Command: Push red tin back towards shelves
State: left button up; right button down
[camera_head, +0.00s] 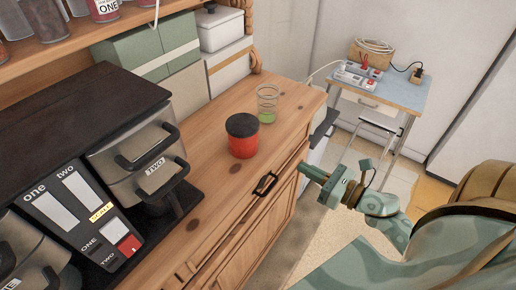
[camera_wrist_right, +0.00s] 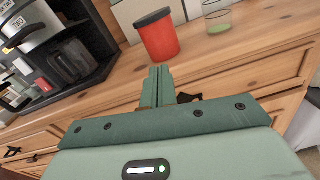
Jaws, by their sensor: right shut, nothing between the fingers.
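The red tin (camera_head: 243,143) with a black lid stands upright on the wooden dresser top, near its front edge. It also shows in the right wrist view (camera_wrist_right: 160,42), just beyond the fingertips. My right gripper (camera_head: 303,166) is shut and empty, in front of the dresser and to the right of the tin, with a gap between them. In the right wrist view the shut fingers (camera_wrist_right: 158,72) point towards the tin's base. My left gripper is not in view.
A glass with green contents (camera_head: 267,104) stands behind and right of the tin. A black coffee machine (camera_head: 110,160) fills the dresser's left. Green boxes (camera_head: 150,48) and a white container (camera_head: 221,28) stand at the back. Bare wood lies between the tin and the boxes.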

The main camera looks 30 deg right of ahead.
jog(key=n, duration=0.2)
jog(key=p, duration=0.2)
send_near(256, 143)
jog(key=p+x, duration=0.1)
jog(key=x, duration=0.4)
jog(key=shift+w+a+r+p, duration=0.1)
jog(key=shift+w+a+p, duration=0.05)
jog(key=shift+w+p, duration=0.25)
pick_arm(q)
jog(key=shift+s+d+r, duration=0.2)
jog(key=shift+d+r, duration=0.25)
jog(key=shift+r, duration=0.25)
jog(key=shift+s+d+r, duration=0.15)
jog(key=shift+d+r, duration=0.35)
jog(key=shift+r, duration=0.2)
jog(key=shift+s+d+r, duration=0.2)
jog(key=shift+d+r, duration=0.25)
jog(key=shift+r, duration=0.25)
pick_arm(e)
jog(key=shift+w+a, duration=0.2)
jog(key=shift+w, duration=0.25)
